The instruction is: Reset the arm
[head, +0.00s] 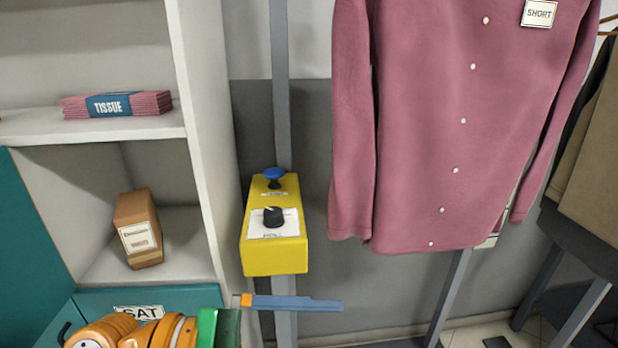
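My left arm comes in at the bottom left, with orange links and a green wrist part. My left gripper (298,303) shows as a blue-grey finger pointing right, just below the yellow control box. Only one finger shows clearly, so I cannot tell whether it is open or shut. I see nothing held at the visible finger. My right gripper is not in view. The yellow control box (258,258) is mounted on a grey post, with a blue mushroom button (274,174) on top and a black knob (273,216) on a white plate.
A mauve shirt (440,130) with a "SHORT" tag (539,13) hangs at right, near a tan garment (590,160). At left, a white shelf (150,122) holds a tissue pack (118,104) and a brown carton (138,228). A "SAT" label (138,312) shows below.

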